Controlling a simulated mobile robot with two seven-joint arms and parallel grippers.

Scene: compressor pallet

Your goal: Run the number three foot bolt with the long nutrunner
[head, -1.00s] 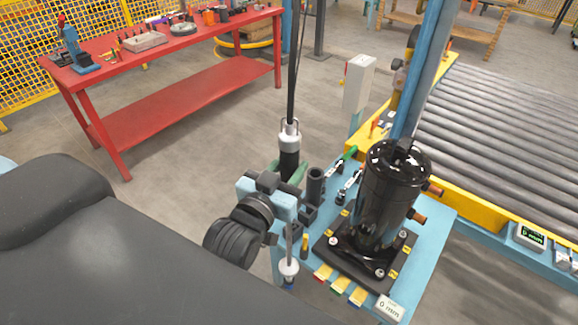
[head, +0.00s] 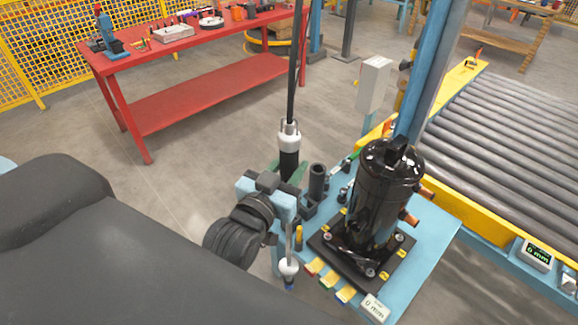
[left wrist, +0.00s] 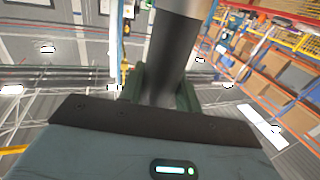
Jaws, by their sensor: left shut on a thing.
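My left gripper (head: 288,172) is shut on the long nutrunner (head: 289,140), a silver and black tool hanging from a dark cable. The left wrist view shows the dark tool body (left wrist: 172,50) between the greenish fingers (left wrist: 160,92). Below my blue wrist, a thin shaft ends in a pale collar and blue tip (head: 289,268) beside the near-left edge of the blue stand. The black compressor (head: 380,195) stands upright on a dark base plate (head: 340,258), to the right of the tool. Bolt heads show at its feet, including a near one (head: 369,272); their numbers are unreadable. My right gripper is out of view.
A blue post (head: 433,70) rises behind the compressor. A roller conveyor (head: 500,150) lies right, a red bench (head: 200,95) back left.

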